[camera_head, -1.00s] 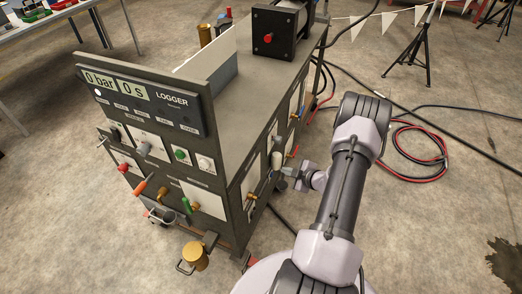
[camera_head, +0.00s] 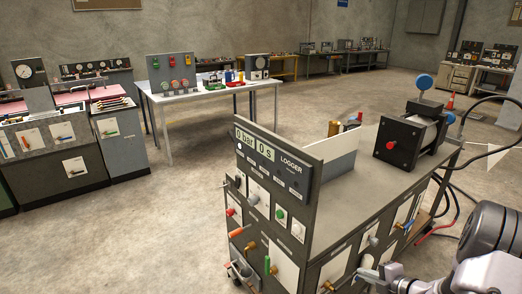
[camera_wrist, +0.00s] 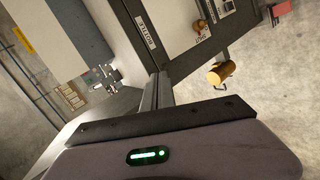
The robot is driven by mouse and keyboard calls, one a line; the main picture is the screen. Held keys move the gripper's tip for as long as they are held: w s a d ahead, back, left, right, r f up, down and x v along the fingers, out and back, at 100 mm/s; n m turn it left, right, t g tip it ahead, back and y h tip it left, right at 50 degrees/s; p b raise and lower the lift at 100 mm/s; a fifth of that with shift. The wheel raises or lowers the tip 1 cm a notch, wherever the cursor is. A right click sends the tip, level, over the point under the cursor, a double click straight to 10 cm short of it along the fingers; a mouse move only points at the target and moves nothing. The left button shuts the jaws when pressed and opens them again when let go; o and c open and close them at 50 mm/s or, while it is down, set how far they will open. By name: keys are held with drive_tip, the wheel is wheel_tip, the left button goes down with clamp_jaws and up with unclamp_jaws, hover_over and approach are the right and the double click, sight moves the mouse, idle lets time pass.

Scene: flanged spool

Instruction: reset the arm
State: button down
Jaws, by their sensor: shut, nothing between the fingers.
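My arm shows at the lower right corner of the head view, mostly cut off. My gripper (camera_head: 368,272) is beside the right side of the test bench (camera_head: 345,210), near its valve handles; contact cannot be told there. In the wrist view my gripper (camera_wrist: 157,92) has its fingers together with nothing between them. They point toward the edge of a dark labelled panel (camera_wrist: 185,35), and a brass cup (camera_wrist: 232,73) hangs to the right. No flanged spool can be made out.
The bench carries a LOGGER panel (camera_head: 270,160) reading 0 bar and 0 s, and a black box with a red knob (camera_head: 410,140). Coloured handles stick out of its front. A white table (camera_head: 210,92) stands behind. Open floor lies to the left; cables lie at the right.

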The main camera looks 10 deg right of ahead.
drive_tip(key=a+r+n+g+y+b, duration=0.1)
drive_tip(key=a+r+n+g+y, duration=0.1)
drive_tip(key=a+r+n, duration=0.75)
drive_tip(key=a+r+n+g+y, duration=0.2)
drive_tip(key=a+r+n, duration=0.5)
drive_tip(key=a+n, duration=0.45)
drive_tip(key=s+a+r+n+g+h+b, duration=0.15)
drive_tip(key=s+a+r+n, duration=0.45)
drive_tip(key=s+a+n, duration=0.7)
drive_tip(key=s+r+n+h, duration=0.1)
drive_tip(key=s+n+h, duration=0.2)
drive_tip(key=s+n, duration=0.4)
drive_tip(key=n, duration=0.7)
drive_tip(key=shift+s+d+r+n, duration=0.15)
drive_tip(key=shift+s+d+n, duration=0.1)
drive_tip(key=shift+s+n, duration=0.15)
